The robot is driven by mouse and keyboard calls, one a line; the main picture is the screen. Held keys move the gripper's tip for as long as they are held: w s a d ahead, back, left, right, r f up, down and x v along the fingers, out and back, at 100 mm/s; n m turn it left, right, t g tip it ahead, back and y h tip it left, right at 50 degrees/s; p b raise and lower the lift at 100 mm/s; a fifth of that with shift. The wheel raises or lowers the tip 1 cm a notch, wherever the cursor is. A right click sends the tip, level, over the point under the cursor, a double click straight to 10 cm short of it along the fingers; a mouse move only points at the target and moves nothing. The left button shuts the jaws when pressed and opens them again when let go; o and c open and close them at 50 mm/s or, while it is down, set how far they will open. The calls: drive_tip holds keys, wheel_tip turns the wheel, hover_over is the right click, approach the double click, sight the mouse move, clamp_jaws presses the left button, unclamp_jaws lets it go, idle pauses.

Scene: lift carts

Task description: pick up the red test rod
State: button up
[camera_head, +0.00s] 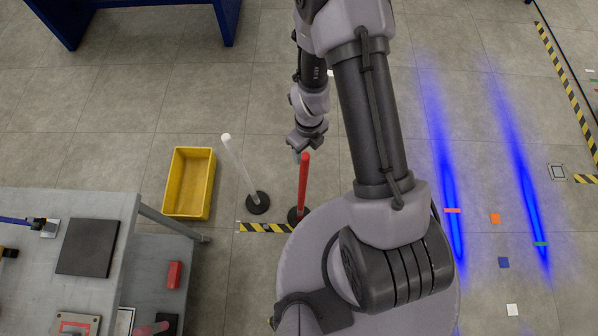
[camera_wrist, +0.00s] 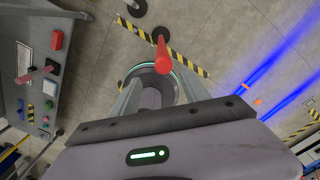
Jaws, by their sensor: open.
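The red test rod (camera_head: 303,182) stands close to upright on a round dark base (camera_head: 296,215) on the floor, beside my body. My gripper (camera_head: 299,152) is just at the rod's upper end in the head view. In the wrist view the gripper (camera_wrist: 161,78) is open, one finger on each side. The red rod (camera_wrist: 161,52) shows there between the fingertips or just beyond them; I cannot tell its exact depth. No contact is visible. Part of the rod's base is hidden in the head view.
A white rod (camera_head: 238,166) stands tilted on its own dark base, left of the red one. A yellow bin (camera_head: 189,183) is farther left. A grey workbench (camera_head: 105,203) fills the lower left. Striped floor tape (camera_head: 256,227) runs near the rods. Floor right of my arm is mostly open.

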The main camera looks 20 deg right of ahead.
sight(305, 159)
wheel_tip(305, 159, down, 7)
drive_tip(key=b, duration=0.3)
drive_tip(key=shift+a+b, duration=0.1)
drive_tip(key=shift+b, duration=0.3)
drive_tip(key=f+b, duration=0.2)
drive_tip(key=f, duration=0.1)
drive_tip(key=f+b, duration=0.2)
drive_tip(key=shift+w+d, duration=0.2)
drive_tip(key=shift+w, duration=0.15)
drive_tip(key=shift+r, duration=0.2)
drive_tip(key=shift+c, duration=0.2)
clamp_jaws()
